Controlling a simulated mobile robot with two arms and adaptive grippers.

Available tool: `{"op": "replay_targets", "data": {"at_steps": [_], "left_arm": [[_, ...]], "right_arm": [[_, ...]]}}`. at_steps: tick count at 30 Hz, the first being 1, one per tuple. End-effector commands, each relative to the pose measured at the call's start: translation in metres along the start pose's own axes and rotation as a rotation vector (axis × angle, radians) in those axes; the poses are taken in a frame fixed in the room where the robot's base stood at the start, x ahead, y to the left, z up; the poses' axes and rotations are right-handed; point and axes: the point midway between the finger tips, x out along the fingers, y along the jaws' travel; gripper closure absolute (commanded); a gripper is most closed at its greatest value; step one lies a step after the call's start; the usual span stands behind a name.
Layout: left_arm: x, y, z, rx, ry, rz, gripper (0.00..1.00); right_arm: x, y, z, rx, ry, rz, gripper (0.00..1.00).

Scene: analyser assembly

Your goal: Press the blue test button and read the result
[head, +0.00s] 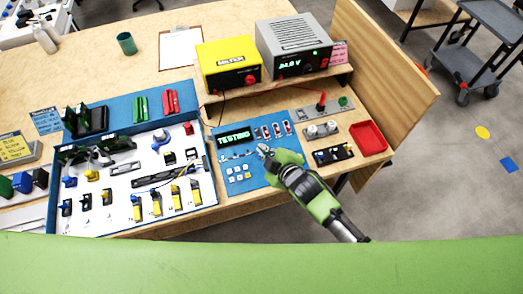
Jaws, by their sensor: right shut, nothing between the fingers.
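The blue test panel (225,160) lies flat near the front of the bench. Its dark display (234,135) reads "TESTING" in green letters. My right gripper (263,149) reaches in from the lower right, over the right part of the panel. Its fingers are shut and hold nothing. The blue test button is not clearly visible; the fingertips may cover it, and I cannot tell whether they touch it. Several small white buttons (237,173) sit on the lower left of the panel. My left gripper is not in view.
Small switches (270,131) sit beside the display. A white assembly board (120,205) with parts lies to the left. A yellow meter (229,63) and a grey power supply (294,47) stand behind. A red tray (368,138) is at the right, near the wooden side panel (385,60).

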Motion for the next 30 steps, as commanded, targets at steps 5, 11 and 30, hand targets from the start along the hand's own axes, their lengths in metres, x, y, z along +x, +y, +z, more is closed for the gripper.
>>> {"op": "replay_targets", "data": {"at_steps": [5,11,30], "left_arm": [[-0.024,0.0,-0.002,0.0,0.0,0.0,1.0],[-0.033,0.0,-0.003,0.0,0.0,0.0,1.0],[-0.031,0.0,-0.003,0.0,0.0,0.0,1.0]], "right_arm": [[-0.015,0.012,-0.012,-0.001,0.0,0.0,1.0],[-0.021,0.015,-0.015,-0.001,0.0,-0.001,1.0],[-0.034,0.012,-0.007,0.082,-0.043,-0.012,1.0]]}}
